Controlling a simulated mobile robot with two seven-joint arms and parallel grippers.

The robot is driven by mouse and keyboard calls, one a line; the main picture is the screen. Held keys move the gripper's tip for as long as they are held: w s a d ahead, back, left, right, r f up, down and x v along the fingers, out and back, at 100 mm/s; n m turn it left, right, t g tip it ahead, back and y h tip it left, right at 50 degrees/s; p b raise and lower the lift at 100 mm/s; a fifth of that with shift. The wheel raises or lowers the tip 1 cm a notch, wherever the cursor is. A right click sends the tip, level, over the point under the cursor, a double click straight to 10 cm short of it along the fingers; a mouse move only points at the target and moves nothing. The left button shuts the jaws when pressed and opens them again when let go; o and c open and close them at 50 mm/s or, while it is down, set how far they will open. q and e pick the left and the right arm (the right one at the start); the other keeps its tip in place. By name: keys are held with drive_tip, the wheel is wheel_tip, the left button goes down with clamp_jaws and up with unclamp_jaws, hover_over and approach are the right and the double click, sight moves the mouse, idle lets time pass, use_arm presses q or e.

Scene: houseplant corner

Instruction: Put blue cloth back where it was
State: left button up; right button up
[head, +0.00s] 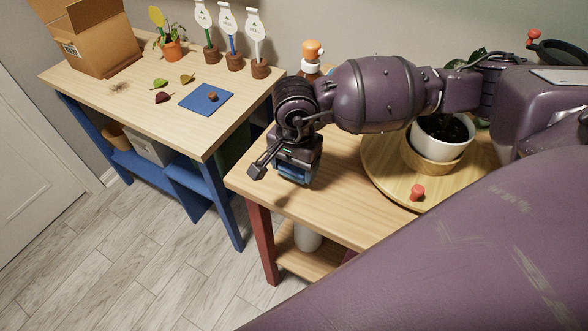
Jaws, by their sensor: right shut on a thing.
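My right gripper (278,171) is over the left end of the near wooden table. It is shut on a small dark blue thing (293,172), which looks like the folded blue cloth. Much of it is hidden by the fingers, and I cannot tell whether it touches the table top. A flat blue square (203,103) lies on the far table, with a small brown piece (212,97) on it. My left gripper is not in view.
The far table (150,105) holds a cardboard box (88,38), a potted plant (173,50), several tagged stakes and loose leaves. On the near table (330,205) are an orange-capped bottle (313,50) and a round wooden tray (385,180) with a white pot (440,148) and red knob (417,192). A gap separates the tables.

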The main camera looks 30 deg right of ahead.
drive_tip(key=shift+f, duration=0.85)
drive_tip(key=shift+f, duration=0.2)
drive_tip(key=o, duration=1)
drive_tip(key=shift+r, duration=0.15)
drive_tip(key=shift+r, duration=0.25)
wheel_tip(320, 180, up, 12)
drive_tip(key=shift+f+p, duration=0.2)
drive_tip(key=shift+p, duration=0.25)
